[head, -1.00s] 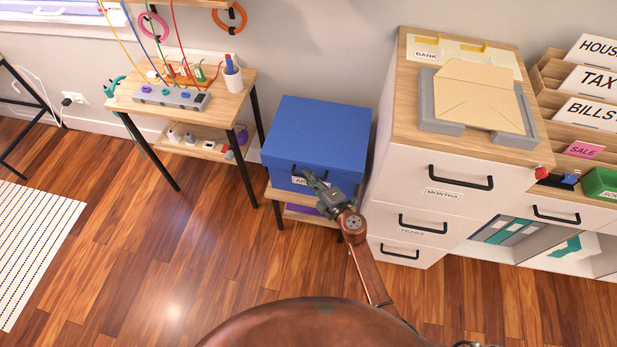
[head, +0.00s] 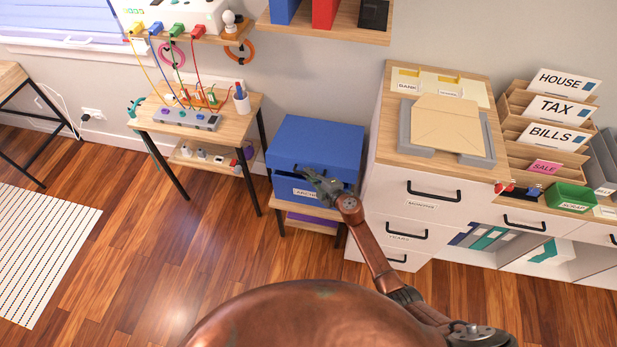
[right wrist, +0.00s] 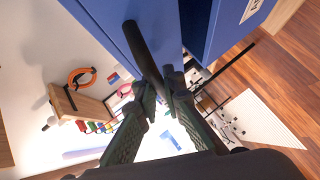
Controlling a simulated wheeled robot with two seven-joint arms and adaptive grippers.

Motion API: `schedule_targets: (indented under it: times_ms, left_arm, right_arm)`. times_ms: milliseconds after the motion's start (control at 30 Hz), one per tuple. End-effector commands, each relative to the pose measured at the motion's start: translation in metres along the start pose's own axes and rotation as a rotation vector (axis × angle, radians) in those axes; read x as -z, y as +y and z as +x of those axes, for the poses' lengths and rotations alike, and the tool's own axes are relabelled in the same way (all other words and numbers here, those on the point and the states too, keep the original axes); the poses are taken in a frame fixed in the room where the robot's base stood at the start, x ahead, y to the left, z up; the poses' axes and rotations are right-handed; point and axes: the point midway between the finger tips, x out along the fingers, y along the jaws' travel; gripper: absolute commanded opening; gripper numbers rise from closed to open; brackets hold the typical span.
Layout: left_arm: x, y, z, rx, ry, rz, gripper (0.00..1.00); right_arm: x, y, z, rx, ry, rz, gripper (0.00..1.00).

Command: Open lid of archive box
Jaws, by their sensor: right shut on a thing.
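The blue archive box stands on a small wooden stand, its label-bearing front (head: 285,189) facing me. Its blue lid (head: 318,143) is slightly raised at the front, with a dark gap between lid and body. My right gripper (head: 312,176) is at the front edge of the lid, shut on the black lid handle. In the right wrist view the handle (right wrist: 141,48) runs between the fingertips (right wrist: 164,80), with the lid (right wrist: 97,22) and the box body (right wrist: 226,38) on either side of the gap. The inside of the box is too dark to tell. My left gripper is not in view.
A white drawer cabinet (head: 405,205) stands close on the right of the box. A small wooden table (head: 225,118) with cables and plugs is on the left. A wooden shelf (head: 345,30) hangs above and behind. The floor in front is clear.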

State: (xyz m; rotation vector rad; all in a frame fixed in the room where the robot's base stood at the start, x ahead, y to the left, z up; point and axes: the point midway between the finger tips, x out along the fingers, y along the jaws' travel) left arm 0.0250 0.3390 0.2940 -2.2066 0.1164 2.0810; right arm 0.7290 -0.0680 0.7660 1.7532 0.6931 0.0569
Motion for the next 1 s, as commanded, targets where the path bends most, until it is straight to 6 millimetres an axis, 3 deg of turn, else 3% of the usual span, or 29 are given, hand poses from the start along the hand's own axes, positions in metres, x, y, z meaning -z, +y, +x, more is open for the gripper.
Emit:
schedule_targets:
  times_ms: [33, 400, 800, 1000]
  left_arm:
    - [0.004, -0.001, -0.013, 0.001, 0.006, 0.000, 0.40]
    - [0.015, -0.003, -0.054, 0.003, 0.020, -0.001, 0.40]
    - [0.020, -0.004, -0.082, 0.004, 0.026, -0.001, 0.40]
    - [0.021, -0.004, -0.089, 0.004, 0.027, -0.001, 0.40]
  right_arm:
    - [0.002, 0.015, -0.002, -0.001, -0.001, 0.001, 0.00]
    - [0.001, 0.062, -0.002, -0.003, -0.001, -0.002, 0.00]
    - [-0.005, 0.116, 0.004, -0.002, -0.001, -0.003, 0.00]
    - [-0.008, 0.133, 0.008, -0.003, -0.001, -0.001, 0.00]
